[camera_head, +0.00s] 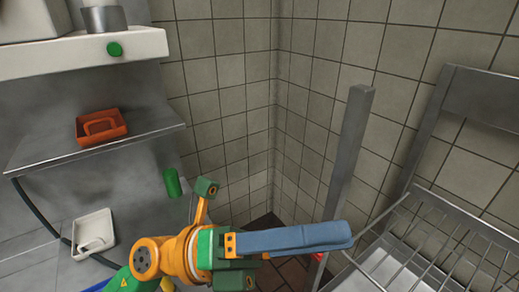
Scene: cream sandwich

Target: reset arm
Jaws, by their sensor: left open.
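My left arm comes in from the bottom left, with orange and green links. Its left gripper (338,236) points to the right and has a long blue-grey finger. I see it from the side, so the second finger is mostly hidden behind the first. It is open, and I see nothing held in it. It is in the air in front of the tiled corner, left of the wire rack. My right gripper is not in view.
A metal shelf (30,153) at the left holds an orange tray (101,127). A white tray (93,233) lies lower down. A metal post (350,150) and a wire rack (440,240) stand at the right. The tiled corner between is open.

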